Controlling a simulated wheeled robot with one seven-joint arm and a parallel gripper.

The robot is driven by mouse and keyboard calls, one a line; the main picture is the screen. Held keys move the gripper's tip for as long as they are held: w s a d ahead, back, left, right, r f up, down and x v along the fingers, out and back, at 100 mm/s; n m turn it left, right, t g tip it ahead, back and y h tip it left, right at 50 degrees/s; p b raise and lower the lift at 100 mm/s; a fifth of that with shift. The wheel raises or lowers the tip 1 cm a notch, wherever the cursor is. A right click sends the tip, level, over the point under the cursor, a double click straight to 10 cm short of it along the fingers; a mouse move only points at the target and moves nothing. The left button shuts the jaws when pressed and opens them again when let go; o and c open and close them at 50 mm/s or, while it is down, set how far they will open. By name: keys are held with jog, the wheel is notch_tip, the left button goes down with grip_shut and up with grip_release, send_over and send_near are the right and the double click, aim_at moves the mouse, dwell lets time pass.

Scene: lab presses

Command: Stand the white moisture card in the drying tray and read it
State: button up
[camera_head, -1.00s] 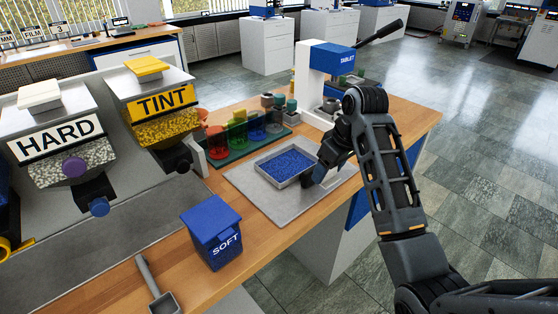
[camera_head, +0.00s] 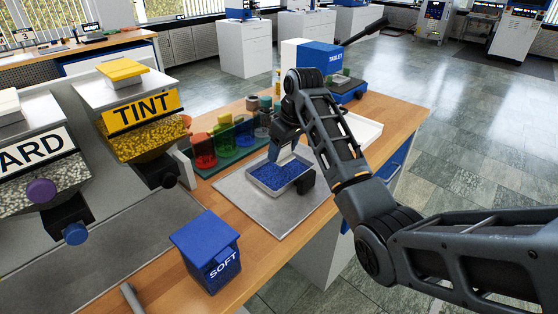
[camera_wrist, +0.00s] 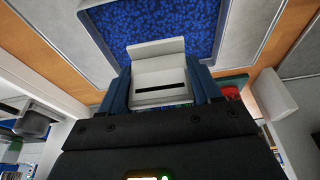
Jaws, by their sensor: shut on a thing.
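The drying tray (camera_head: 262,188) is a shallow pale metal tray filled with blue beads. It lies on a grey mat, and its rim also shows in the wrist view (camera_wrist: 224,30). My gripper (camera_head: 284,148) is above the tray at its far side. In the wrist view my gripper (camera_wrist: 160,88) has its blue fingers shut on the white moisture card (camera_wrist: 157,70), which has a dark stripe across it. The card's far end lies against the blue beads in that view. I cannot tell whether it touches them. In the head view my arm mostly hides the card.
A small dark block (camera_head: 306,180) stands at the tray's right edge. Coloured cups (camera_head: 204,152) stand in a rack behind the tray. A blue SOFT bin (camera_head: 207,252) stands in front.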

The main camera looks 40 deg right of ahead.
aim_at(279, 172)
jog(key=shift+w+a+f, duration=0.15)
jog(key=shift+w+f, duration=0.25)
jog(key=shift+w, duration=0.15)
jog(key=shift+f+p, duration=0.35)
jog(key=shift+f, duration=1.65)
jog(key=o, duration=1.2)
jog(key=shift+f, duration=0.1)
jog(key=shift+c, duration=0.2)
jog(key=v, duration=1.2)
jog(key=shift+b, duration=0.35)
